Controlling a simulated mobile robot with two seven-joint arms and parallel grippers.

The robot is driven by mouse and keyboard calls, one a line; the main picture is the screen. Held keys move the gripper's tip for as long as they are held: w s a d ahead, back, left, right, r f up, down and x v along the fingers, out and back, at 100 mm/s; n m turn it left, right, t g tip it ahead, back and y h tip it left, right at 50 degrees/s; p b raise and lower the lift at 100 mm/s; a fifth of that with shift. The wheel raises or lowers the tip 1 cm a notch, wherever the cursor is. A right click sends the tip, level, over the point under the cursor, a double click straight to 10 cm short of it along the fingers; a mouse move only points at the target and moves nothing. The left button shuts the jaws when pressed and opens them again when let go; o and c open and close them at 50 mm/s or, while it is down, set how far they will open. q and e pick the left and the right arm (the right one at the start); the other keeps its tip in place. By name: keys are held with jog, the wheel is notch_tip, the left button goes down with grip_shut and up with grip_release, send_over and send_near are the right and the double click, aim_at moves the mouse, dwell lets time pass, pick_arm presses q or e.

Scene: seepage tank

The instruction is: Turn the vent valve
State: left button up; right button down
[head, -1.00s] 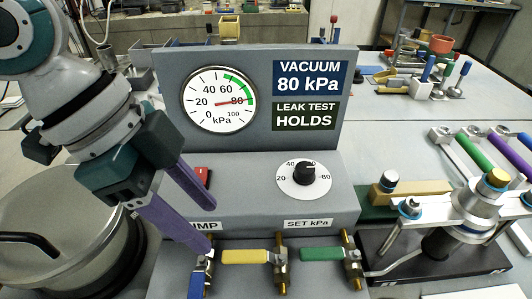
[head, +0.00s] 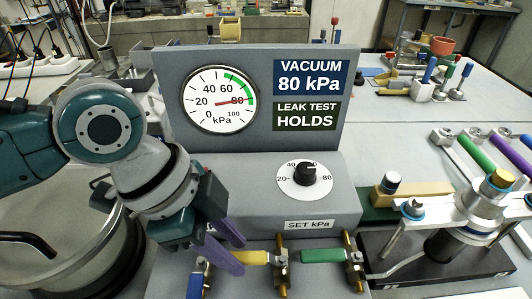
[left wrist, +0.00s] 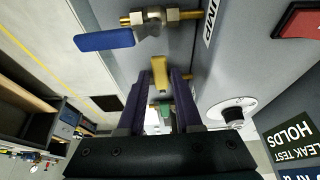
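Three lever valves stand along the front of the grey vacuum panel: one with a blue handle (head: 195,285), one with a yellow handle (head: 256,258) and one with a green handle (head: 322,255). No label that I can read says which is the vent valve. The yellow and green handles lie sideways, pointing left; the blue one points towards the front. My left gripper (head: 239,256) is open, its purple fingers at either side of the yellow handle's free end. In the left wrist view the yellow handle (left wrist: 160,72) shows between the fingertips; I cannot tell if they touch it. My right gripper is not in view.
The gauge (head: 220,99) reads about 80 kPa. A black set knob (head: 306,173) sits above the valves. A lidded metal vessel (head: 60,240) stands at left, and a clamp fixture on a black base (head: 430,263) at right.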

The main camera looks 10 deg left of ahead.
pick_arm(q)
grip_shut()
dwell(1.0)
